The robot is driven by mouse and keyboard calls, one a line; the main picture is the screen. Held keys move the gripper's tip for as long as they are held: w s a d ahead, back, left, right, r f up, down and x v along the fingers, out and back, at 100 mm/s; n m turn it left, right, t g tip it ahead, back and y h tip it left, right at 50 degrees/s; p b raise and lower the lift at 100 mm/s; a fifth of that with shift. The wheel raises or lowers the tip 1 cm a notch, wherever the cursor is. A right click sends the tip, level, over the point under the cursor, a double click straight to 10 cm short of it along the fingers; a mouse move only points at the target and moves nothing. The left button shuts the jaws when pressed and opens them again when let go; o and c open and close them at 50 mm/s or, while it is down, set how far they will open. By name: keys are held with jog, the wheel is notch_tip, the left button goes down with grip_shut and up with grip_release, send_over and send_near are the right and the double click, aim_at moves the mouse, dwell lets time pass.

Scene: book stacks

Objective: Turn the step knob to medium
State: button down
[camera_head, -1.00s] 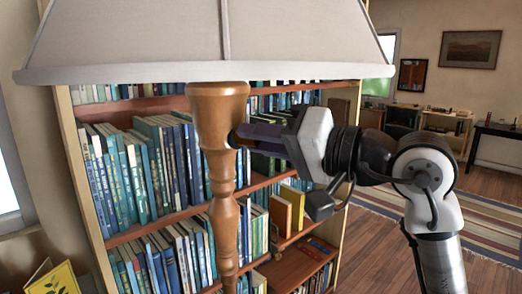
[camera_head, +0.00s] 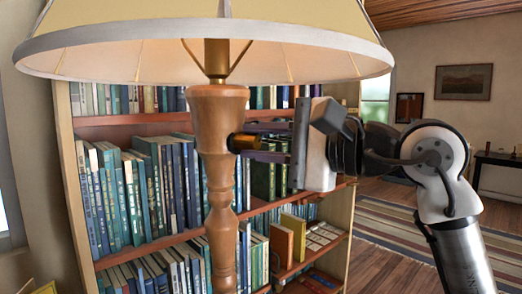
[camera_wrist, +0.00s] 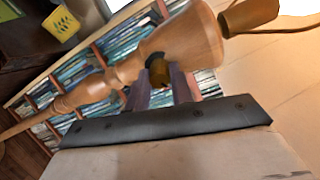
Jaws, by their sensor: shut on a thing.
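A table lamp with a turned wooden post (camera_head: 216,120) stands in front of me in the head view. Its shade (camera_head: 200,22) glows warm yellow. The small step knob (camera_head: 236,143) is a dark collar with a brass-coloured end on the post's right side, below the shade. My gripper (camera_head: 256,142) reaches in from the right and is shut on the knob. In the wrist view, the two fingers of my gripper (camera_wrist: 160,84) sit on either side of the knob (camera_wrist: 159,70). The fingers partly cover the knob, and I see no setting marks on it.
A wooden bookcase (camera_head: 130,131) full of books stands close behind the lamp. A striped rug (camera_head: 385,235) lies on the wood floor to the right. A yellow pot (camera_wrist: 61,23) shows in the wrist view's upper left. The space right of the bookcase is open.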

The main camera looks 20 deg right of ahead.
jog(key=m+b, duration=0.1)
jog(key=m, duration=0.6)
jog(key=shift+y, duration=0.3)
jog(key=m+b, duration=0.1)
jog(key=m, duration=0.5)
jog(key=m+b, duration=0.1)
jog(key=m, duration=0.3)
jog(key=shift+m, duration=0.3)
jog(key=m, duration=0.4)
jog(key=shift+d, duration=0.1)
jog(key=shift+m, duration=0.3)
jog(key=c, duration=1.2)
grip_release()
jog(key=shift+c, duration=0.2)
